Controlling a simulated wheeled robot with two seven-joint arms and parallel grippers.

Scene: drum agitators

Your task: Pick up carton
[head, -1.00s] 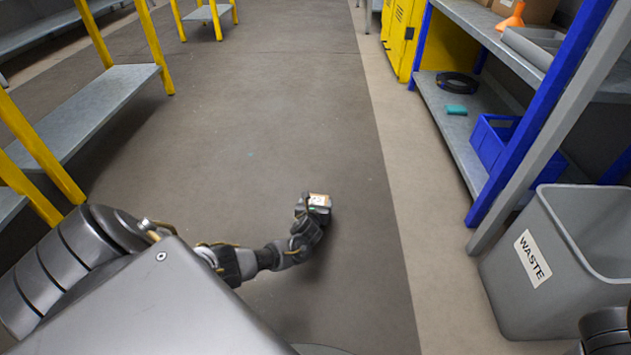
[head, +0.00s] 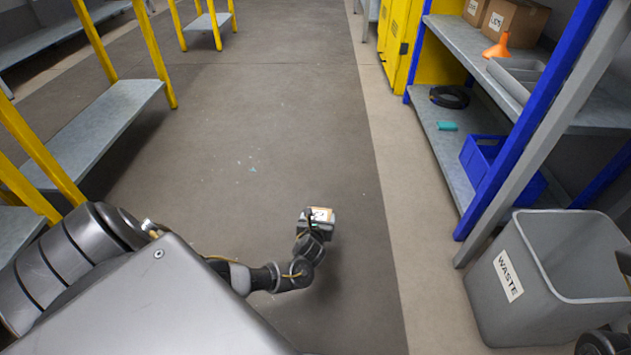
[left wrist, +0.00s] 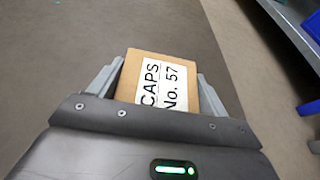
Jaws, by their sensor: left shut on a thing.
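My left gripper (left wrist: 155,90) is shut on a small brown carton (left wrist: 131,72) in the left wrist view. The carton sits between the two grey fingers, with a white label reading "CAPS No. 57" facing the camera. In the head view the carton (head: 322,214) shows as a small tan and white patch at the end of my left arm, above the open floor. My left gripper also shows there (head: 316,220). My right gripper is not clearly in view; only a dark part of my own body shows at the lower right edge.
A grey waste bin (head: 485,290) stands at the right. Yellow-framed shelves (head: 110,115) stand left.

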